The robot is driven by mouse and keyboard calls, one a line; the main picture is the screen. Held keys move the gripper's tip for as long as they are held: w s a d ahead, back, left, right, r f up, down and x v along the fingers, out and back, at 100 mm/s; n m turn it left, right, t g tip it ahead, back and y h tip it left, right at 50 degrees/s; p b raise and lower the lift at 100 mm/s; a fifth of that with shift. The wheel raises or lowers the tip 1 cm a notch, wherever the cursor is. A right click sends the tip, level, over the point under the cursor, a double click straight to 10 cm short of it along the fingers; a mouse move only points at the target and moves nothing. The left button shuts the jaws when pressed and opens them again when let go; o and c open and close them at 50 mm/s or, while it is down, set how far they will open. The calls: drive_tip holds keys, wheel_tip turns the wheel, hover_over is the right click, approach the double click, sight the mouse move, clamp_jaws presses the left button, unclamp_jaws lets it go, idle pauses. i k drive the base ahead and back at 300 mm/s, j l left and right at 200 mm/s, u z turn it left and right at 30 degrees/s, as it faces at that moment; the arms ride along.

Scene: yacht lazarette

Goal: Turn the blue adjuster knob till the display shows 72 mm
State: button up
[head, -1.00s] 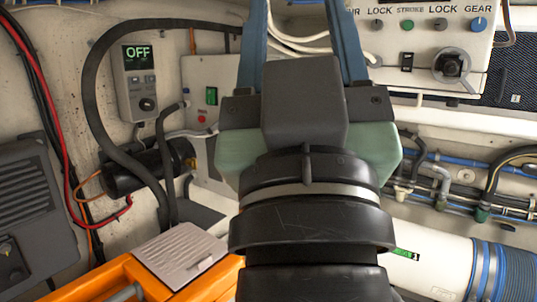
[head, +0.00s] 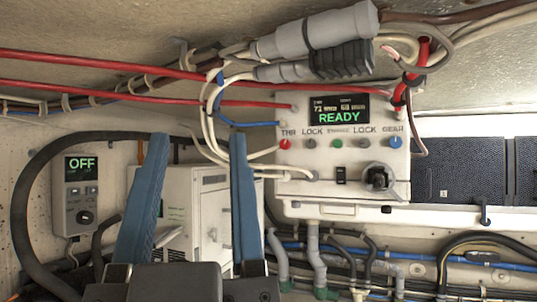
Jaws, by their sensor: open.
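The blue adjuster knob (head: 395,142) is a small round knob under the label GEAR, at the right end of a row on the white control panel (head: 300,165). The display (head: 339,110) above the row shows READY in green. Two small figures stand above that word; the left one looks like 71 mm and the right one like 60 mm, but both are hard to read. My gripper (head: 195,140) has its two blue fingers spread apart and empty. It is left of the panel in the picture, well away from the blue knob.
The row also holds a red THR knob (head: 284,143) and other small knobs. A large black rotary switch (head: 378,178) sits just below the blue knob. Grey connectors (head: 315,30), red cables and white cables hang above the panel. A second unit (head: 82,190) reads OFF.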

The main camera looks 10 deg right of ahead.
sight(395, 143)
drive_tip(key=z, duration=0.85)
